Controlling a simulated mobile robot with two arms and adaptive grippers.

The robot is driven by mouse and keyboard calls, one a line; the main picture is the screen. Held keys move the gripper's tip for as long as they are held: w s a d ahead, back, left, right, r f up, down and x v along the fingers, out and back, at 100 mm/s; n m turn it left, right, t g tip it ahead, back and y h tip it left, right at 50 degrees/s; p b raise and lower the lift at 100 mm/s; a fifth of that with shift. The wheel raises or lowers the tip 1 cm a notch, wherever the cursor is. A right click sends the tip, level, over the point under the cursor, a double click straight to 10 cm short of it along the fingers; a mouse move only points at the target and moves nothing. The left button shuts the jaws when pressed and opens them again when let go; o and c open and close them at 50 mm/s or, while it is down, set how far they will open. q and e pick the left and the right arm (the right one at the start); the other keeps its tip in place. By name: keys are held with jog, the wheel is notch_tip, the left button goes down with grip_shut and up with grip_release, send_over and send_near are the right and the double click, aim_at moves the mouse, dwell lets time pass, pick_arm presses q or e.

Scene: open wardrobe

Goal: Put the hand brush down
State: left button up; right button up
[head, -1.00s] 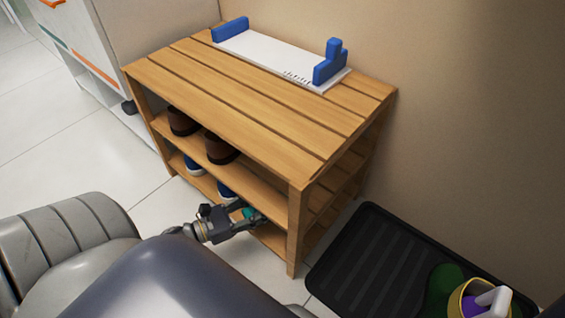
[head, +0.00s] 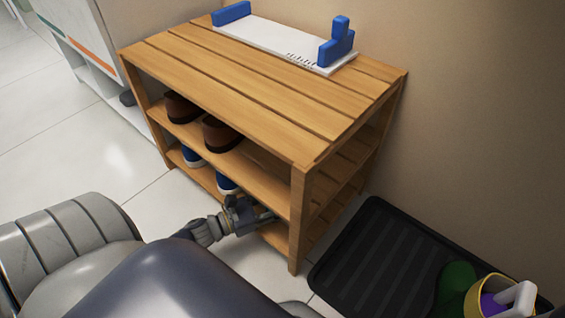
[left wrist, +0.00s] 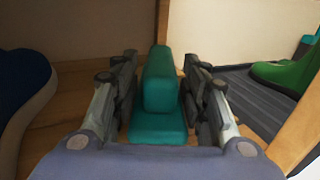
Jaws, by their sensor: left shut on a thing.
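My left gripper (head: 258,214) reaches into the lower level of the wooden shoe rack (head: 262,85) from the front, near its right front post. In the left wrist view the gripper (left wrist: 158,95) is shut on the teal hand brush (left wrist: 160,85), which lies between its two fingers. The brush is close over the wooden lower shelf (left wrist: 70,105); I cannot tell whether it touches it. The brush is hidden in the head view. My right gripper is not in view.
Blue shoes (head: 227,185) stand on the lower shelf left of my gripper, with brown shoes (head: 220,135) above. A white board with blue ends (head: 270,40) lies on the rack top. A black tray (head: 375,255) with a green boot (head: 455,285) and a yellow bucket (head: 478,300) is at right.

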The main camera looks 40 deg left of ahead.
pick_arm(q)
jog(key=shift+f, duration=0.1)
jog(key=o, duration=1.2)
jog(key=shift+s+a+r, duration=0.1)
jog(key=shift+s+r, duration=0.1)
jog(key=shift+s, duration=0.05)
jog(key=p+v, duration=0.4)
jog(key=v, duration=0.7)
jog(key=shift+s, duration=0.25)
